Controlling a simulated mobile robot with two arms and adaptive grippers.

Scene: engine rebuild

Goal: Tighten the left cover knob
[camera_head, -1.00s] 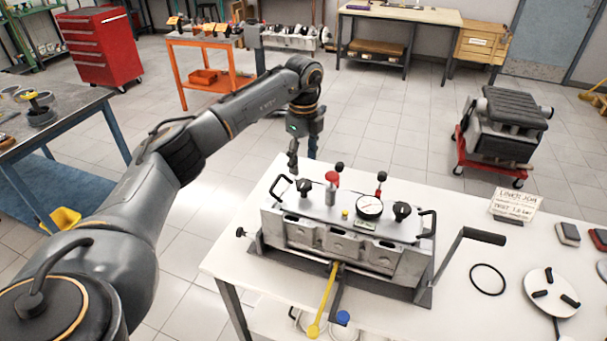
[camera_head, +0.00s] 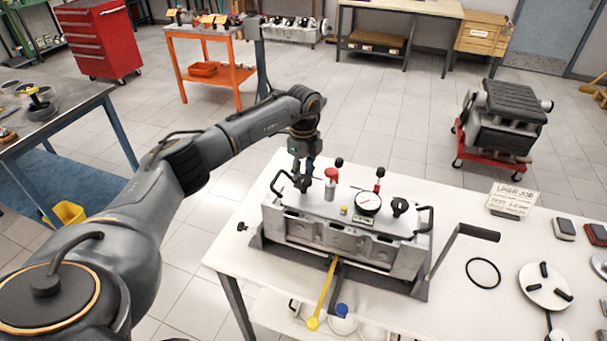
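The engine block (camera_head: 345,230) stands on the white table with a pale cover plate (camera_head: 335,205) on top. The cover's right black knob (camera_head: 399,206) is in plain view. My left gripper (camera_head: 303,180) points down over the left end of the cover, where the left black knob sits. Its dark fingers merge with the knob, so the knob is mostly hidden, and I cannot tell whether they are closed on it. My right gripper is not in view.
Close to my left gripper stand a red-topped fitting (camera_head: 331,184) and a black loop handle (camera_head: 282,183). A round gauge (camera_head: 368,202) sits mid-cover. A crank handle (camera_head: 478,233) rises at the right.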

